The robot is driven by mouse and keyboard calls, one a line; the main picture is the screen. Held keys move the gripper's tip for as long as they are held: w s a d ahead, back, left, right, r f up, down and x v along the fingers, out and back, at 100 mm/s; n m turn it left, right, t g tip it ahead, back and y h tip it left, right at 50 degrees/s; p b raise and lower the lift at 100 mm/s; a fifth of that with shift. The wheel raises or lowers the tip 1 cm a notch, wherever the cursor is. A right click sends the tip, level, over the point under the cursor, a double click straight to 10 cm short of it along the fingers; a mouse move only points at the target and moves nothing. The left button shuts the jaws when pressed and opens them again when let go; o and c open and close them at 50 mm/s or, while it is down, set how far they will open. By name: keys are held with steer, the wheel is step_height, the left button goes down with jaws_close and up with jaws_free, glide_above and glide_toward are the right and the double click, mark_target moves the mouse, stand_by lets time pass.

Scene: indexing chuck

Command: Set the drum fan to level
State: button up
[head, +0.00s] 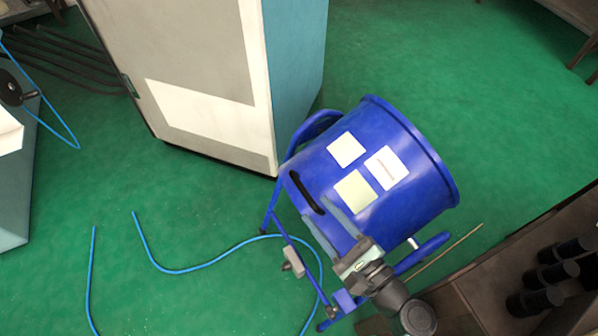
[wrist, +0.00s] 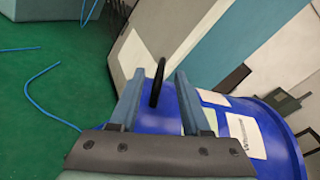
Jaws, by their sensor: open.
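The drum fan (head: 420,165) is a blue drum in a blue tubular stand on the green floor, with several pale labels on its side. It looks tilted in the head view, but I cannot tell by how much. A black handle (head: 306,193) sits on its near left end. My gripper (head: 316,207) is open at the drum, fingers pointing at this handle. In the wrist view the handle (wrist: 157,82) shows between the two open fingers (wrist: 159,72), seemingly untouched. The blue drum (wrist: 272,135) fills the right of that view. My wrist hides part of the drum's lower side and stand.
A white and teal cabinet (head: 205,75) stands close behind the fan. A blue hose (head: 200,266) lies on the floor at left. A dark shelf with black cylinders (head: 545,275) is at lower right. Green floor is free at upper right.

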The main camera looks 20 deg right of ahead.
mark_target(294, 178)
steer(key=s+m, duration=0.1)
steer(key=s+f+m, duration=0.1)
steer(key=s, duration=0.1)
steer(key=s+d+m+h, duration=0.1)
steer(key=m, duration=0.1)
steer(key=shift+s+f+t, duration=0.15)
steer(key=shift+f+t, duration=0.1)
steer(key=shift+t, duration=0.15)
steer(key=w, duration=0.4)
steer(key=w+a+b, duration=0.1)
steer(key=w, duration=0.3)
steer(key=w+a, duration=0.1)
steer(key=w, duration=0.3)
steer(key=shift+w, duration=0.4)
steer(key=shift+c, duration=0.2)
jaws_close()
